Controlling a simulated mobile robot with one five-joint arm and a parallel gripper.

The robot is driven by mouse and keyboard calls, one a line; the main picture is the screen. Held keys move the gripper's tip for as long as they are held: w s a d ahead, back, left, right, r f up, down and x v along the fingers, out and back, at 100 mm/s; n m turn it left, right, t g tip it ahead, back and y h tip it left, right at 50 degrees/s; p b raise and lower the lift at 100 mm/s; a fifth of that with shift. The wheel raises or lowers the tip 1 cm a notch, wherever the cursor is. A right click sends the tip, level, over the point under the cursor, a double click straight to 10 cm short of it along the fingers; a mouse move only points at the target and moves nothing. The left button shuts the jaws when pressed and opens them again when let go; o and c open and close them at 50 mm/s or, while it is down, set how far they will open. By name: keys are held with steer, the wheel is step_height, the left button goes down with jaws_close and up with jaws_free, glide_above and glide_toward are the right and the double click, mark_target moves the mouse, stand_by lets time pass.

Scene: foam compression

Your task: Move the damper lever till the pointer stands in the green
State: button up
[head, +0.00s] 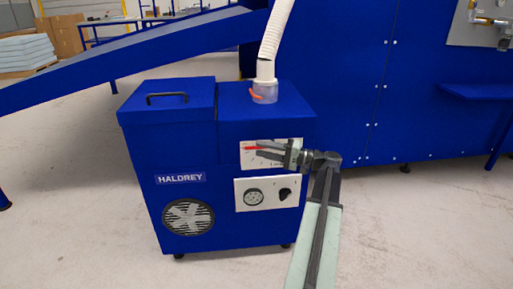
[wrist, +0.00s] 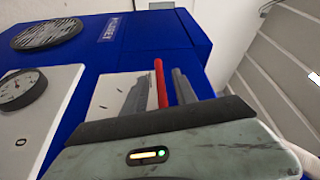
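The red damper lever (head: 252,149) lies across a white plate (head: 284,149) with small dark marks on the front of the blue HALDREY unit. In the wrist view the red lever (wrist: 161,82) lies between the two fingers of my gripper (wrist: 164,74). A gap shows between it and the left finger; it is nearer the right finger. My gripper (head: 260,149) reaches the plate from the right, open around the lever. A round gauge (head: 254,198) sits on the lower white panel. It also shows in the wrist view (wrist: 20,90); its pointer and any green are too small to tell.
A black knob (head: 285,194) sits right of the gauge. A white hose (head: 273,35) rises from a clear collar with an orange tab (head: 256,94) on the unit's top. A fan grille (head: 188,218) is lower left. Large blue machinery (head: 330,70) stands behind; floor is clear in front.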

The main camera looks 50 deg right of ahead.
mark_target(256, 147)
steer(key=shift+x, duration=1.5)
steer(key=shift+c, duration=0.3)
jaws_close()
